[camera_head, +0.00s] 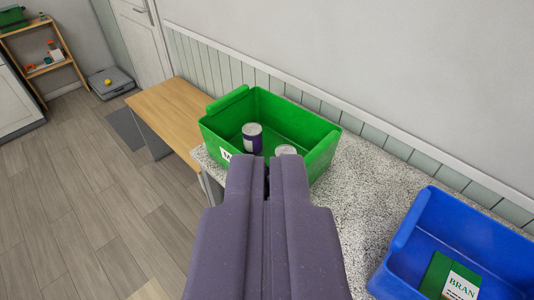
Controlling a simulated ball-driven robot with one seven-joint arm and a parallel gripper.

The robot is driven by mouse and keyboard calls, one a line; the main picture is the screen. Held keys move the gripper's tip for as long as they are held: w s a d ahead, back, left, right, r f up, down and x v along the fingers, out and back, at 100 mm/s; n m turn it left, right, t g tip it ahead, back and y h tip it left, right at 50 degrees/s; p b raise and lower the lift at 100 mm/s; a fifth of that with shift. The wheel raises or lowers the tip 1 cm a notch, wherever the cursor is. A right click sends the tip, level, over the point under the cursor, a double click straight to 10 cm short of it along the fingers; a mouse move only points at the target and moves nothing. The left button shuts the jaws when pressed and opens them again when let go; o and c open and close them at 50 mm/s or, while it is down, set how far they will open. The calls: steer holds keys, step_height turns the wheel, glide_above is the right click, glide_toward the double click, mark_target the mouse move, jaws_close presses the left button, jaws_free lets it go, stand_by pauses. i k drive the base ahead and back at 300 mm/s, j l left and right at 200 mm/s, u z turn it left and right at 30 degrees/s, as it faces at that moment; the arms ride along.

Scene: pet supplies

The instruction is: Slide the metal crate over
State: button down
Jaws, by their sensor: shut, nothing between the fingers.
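My gripper (266,170) is shut and empty, with its purple-grey fingers pointing away from the camera. Its tips overlap the near side of a green crate (320,158) in the picture; I cannot tell whether they touch it. The green crate is open-topped and stands on a speckled counter against the wall. It holds a dark can with a pale lid (252,138) and a second pale-topped can (286,150), partly hidden by my gripper. No crate here is clearly metal by its look.
A blue crate (415,217) with a green BRAN package (450,278) stands at right on the speckled counter (362,190). Bare counter lies between the crates. A wooden table (168,105) adjoins at left. A grey low box (108,84) and shelf (52,45) stand farther off.

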mark_target(313, 138)
steer(key=i+u, duration=0.3)
steer(key=i, duration=1.45)
